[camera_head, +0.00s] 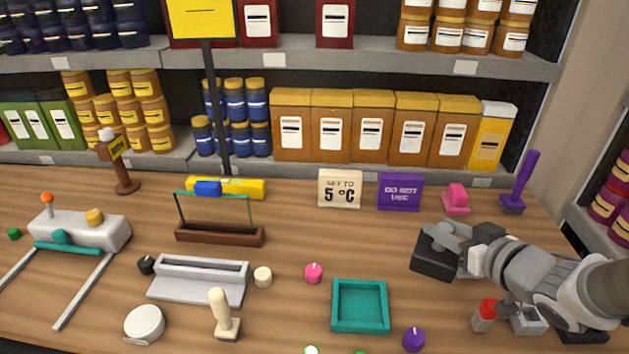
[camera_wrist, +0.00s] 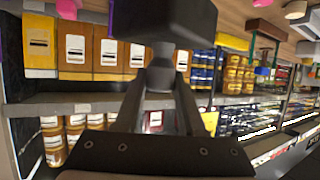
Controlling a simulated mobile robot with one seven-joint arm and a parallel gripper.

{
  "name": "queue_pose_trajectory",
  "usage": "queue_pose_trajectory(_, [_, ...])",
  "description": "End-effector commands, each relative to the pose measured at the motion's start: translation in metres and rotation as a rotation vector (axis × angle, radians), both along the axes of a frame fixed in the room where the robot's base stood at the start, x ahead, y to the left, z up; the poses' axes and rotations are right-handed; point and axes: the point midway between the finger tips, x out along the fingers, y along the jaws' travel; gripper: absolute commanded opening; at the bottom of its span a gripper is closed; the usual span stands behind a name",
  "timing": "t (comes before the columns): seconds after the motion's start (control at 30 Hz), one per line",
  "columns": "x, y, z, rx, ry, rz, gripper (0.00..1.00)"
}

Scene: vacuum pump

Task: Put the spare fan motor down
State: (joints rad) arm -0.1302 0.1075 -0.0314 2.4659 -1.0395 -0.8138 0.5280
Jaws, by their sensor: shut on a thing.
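The spare fan motor appears to be a dark, blocky thing (camera_head: 433,258) with a grey part on top, over the right half of the wooden table in the head view. My gripper (camera_head: 464,252) comes in from the right and is shut on it. In the wrist view the dark block (camera_wrist: 168,20) fills the top middle, with a narrower stem between my two fingertips (camera_wrist: 160,78). I cannot tell whether its underside touches the table or hangs just above it.
A teal square tray (camera_head: 361,331) lies left of my arm. A red-topped piece (camera_head: 485,314) and a grey open box (camera_head: 528,320) stand below my forearm. A purple sign (camera_head: 400,192) and pink block (camera_head: 456,199) stand behind. Table (camera_head: 385,240) left of the motor is bare.

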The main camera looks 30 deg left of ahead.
Motion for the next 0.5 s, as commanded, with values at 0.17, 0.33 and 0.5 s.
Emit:
queue_pose_trajectory(0.17, [0.001,0.0,0.002,0.002,-0.004,-0.001,0.0])
queue_pose_trajectory(0.33, [0.007,0.006,-0.005,0.002,-0.002,0.001,0.0])
queue_pose_trajectory(0.5, [0.028,0.027,-0.024,0.003,-0.001,0.003,0.0])
